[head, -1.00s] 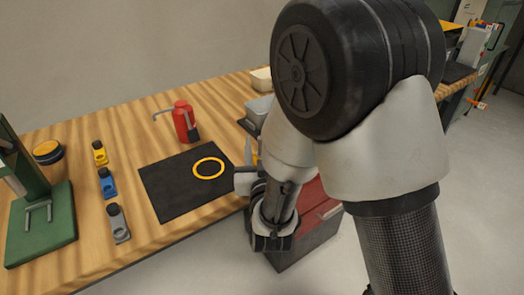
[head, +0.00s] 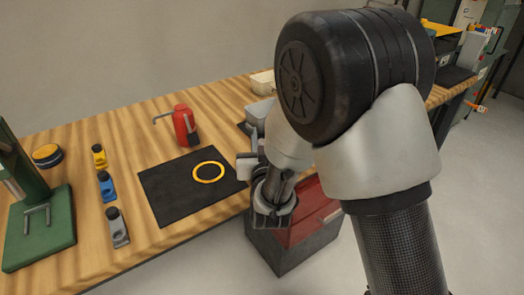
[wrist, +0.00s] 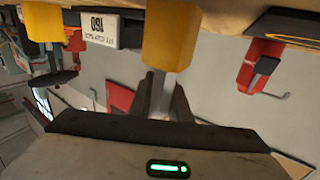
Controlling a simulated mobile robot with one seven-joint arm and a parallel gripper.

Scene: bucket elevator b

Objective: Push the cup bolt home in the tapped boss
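In the wrist view my gripper (wrist: 165,92) has its two dark fingers close together with a narrow pale strip between them. I cannot make out the cup bolt or the tapped boss for certain in either view. In the head view my arm covers the work area, and my fingers are hidden.
The wooden bench (head: 120,130) carries a green press (head: 40,225), several small blocks, a black mat (head: 165,190) with a yellow ring (head: 208,172), and a red oil can (head: 185,127). A red and grey cabinet (head: 305,225) stands below my wrist. Open floor lies right.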

